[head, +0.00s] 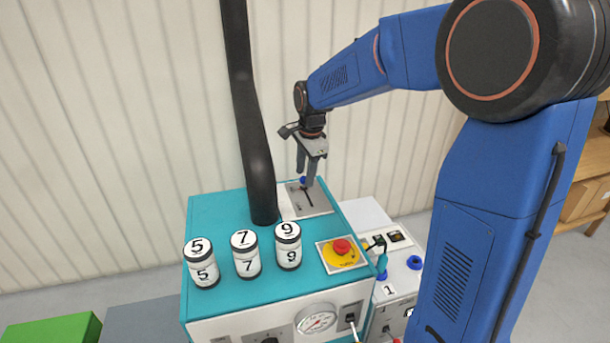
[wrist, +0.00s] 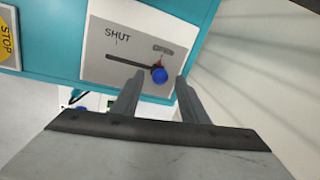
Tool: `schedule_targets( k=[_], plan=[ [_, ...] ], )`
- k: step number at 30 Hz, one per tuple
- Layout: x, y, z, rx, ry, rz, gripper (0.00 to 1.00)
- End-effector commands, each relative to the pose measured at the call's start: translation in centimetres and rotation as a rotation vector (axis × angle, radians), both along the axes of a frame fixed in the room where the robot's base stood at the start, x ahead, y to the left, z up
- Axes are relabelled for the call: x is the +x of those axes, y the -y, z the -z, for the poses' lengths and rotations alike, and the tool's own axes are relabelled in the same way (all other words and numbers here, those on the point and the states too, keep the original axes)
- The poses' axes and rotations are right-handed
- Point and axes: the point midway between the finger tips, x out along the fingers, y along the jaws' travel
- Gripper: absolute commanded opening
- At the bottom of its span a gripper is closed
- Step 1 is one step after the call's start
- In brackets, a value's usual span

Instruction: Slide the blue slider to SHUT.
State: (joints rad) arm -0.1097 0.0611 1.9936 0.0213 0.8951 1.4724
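The blue slider (wrist: 161,75) is a round blue knob with a red pointer, at the right end of a dark slot in a grey plate (wrist: 105,70). The word SHUT is printed near the slot's left end; a fainter label, partly hard to read, stands above the knob. In the head view the blue slider (head: 303,180) shows small at the far end of the plate on the teal machine top. My gripper (wrist: 161,86) is open, with one finger to each side of the knob in the wrist view. I cannot tell whether either finger touches it.
A black pipe (head: 249,120) rises close to the plate's left. Several numbered jars, one of them the 9 jar (head: 288,247), stand on the machine top (head: 215,215). A red emergency stop button (head: 342,246) on yellow is nearer the front. A ribbed wall is behind.

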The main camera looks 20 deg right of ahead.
Motion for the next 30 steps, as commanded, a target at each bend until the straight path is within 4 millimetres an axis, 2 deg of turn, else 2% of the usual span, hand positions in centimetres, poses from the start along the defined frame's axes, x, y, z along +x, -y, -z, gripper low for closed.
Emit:
schedule_targets(
  k=[4, 13, 14, 18, 19, 26, 30],
  plan=[
    [0.1, 0.0, 0.9, 0.0, 0.0, 0.0, 0.4],
    [0.2, 0.0, 1.1, 0.0, 0.001, 0.0, 0.4],
    [0.2, 0.0, 1.1, 0.0, 0.001, 0.0, 0.37],
    [0.2, 0.0, 1.1, 0.0, 0.001, 0.0, 0.04],
    [0.2, 0.0, 1.1, 0.0, 0.001, 0.0, 0.0],
    [-0.4, -0.1, 1.0, 0.0, 0.001, 0.0, 0.0],
    [-2.5, 0.0, 0.9, 0.0, 0.001, 0.0, 0.0]
  ],
)
